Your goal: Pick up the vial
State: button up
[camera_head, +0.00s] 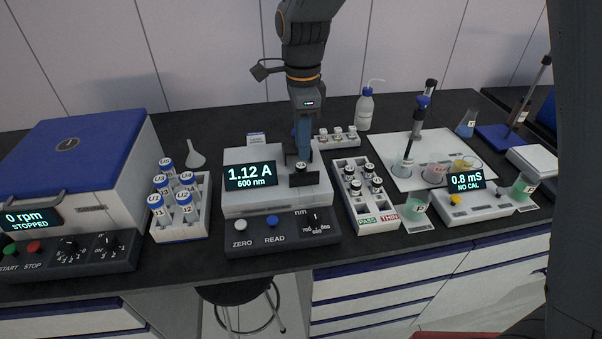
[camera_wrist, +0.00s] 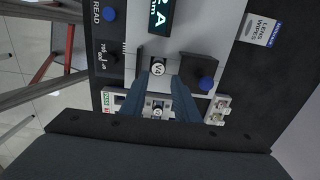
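A vial with a black cap and a white round label that seems to read V4 (camera_head: 301,167) stands upright in the well of the photometer (camera_head: 262,203). In the wrist view the vial (camera_wrist: 158,68) lies just beyond my fingertips, near the line between them. My gripper (camera_head: 302,152) points down over the photometer's well. In the wrist view its two blue fingers (camera_wrist: 158,85) are apart with nothing clearly held between them. The photometer display reads 1.12 A, 600 nm. The vial's lower body is hidden in the well.
A rack with PASS and THIN labels (camera_head: 374,222) holds several vials right of the photometer. A small tray of vials (camera_head: 322,143) stands behind. A rack of blue-capped tubes (camera_head: 180,233) and a centrifuge (camera_head: 78,150) are left.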

aim_at(301, 165)
jog(key=shift+s+a+f+p, duration=0.15)
jog(key=shift+f+p, duration=0.45)
jog(key=shift+f, duration=1)
jog(key=shift+s+d+f+p, duration=0.1)
jog(key=shift+f+p, duration=0.5)
jog(key=shift+f, duration=1)
grip_shut()
